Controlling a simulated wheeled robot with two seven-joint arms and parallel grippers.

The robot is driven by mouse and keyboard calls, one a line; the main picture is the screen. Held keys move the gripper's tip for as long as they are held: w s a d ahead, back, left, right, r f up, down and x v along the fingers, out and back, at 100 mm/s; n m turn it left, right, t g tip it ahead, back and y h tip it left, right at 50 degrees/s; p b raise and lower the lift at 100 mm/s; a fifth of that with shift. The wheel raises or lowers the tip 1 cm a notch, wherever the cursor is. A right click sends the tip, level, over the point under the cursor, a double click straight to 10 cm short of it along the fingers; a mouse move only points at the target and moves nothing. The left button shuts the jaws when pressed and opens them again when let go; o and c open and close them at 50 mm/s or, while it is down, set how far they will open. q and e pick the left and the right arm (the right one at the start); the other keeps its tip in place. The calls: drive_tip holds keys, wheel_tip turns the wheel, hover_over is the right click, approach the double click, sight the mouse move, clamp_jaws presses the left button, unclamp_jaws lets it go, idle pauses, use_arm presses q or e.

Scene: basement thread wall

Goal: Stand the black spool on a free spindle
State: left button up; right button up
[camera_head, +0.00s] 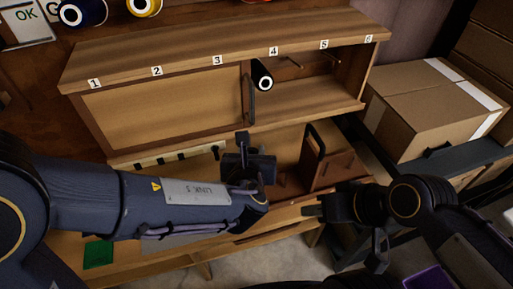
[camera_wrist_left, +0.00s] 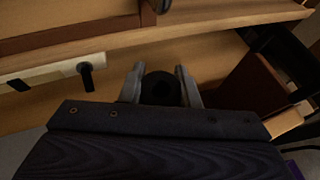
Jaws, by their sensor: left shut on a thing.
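My left gripper (camera_head: 244,150) is in front of the cabinet, below the sliding door's right edge. In the left wrist view its two grey fingers (camera_wrist_left: 160,82) are shut on a dark round thing with a darker centre, which looks like the black spool (camera_wrist_left: 160,90) seen end-on. Another dark spool (camera_head: 262,76) with a white end sits in the cabinet opening below number 4. Two thin spindles, one left (camera_head: 291,62) and one right (camera_head: 334,56), stick out bare in the opening. My right gripper (camera_head: 316,207) is at the lower right; its jaw opening is unclear.
The sliding door (camera_head: 165,105) covers the cabinet's left part; its black handle (camera_head: 252,100) stands out at the right edge. A brown wooden holder (camera_head: 335,172) with a black handle stands right of my left gripper. A cardboard box (camera_head: 430,105) stands at right.

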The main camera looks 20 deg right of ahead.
use_arm(q)
drive_tip(key=f+b, duration=0.4)
drive_tip(key=f, duration=0.1)
drive_tip(key=f+b, duration=0.2)
drive_tip(key=f, duration=0.1)
drive_tip(key=shift+s+d+f, duration=0.15)
drive_tip(key=shift+d+f, duration=0.05)
drive_tip(key=shift+d, duration=0.15)
drive_tip(key=shift+f+b, duration=0.95)
drive_tip(key=shift+b, duration=0.15)
drive_tip(key=shift+s, duration=0.1)
drive_tip(key=shift+f+b, duration=0.3)
drive_tip(key=shift+b, duration=0.25)
drive_tip(key=o, duration=1.1)
drive_tip(key=shift+c, duration=0.2)
drive_tip(key=shift+r, duration=0.1)
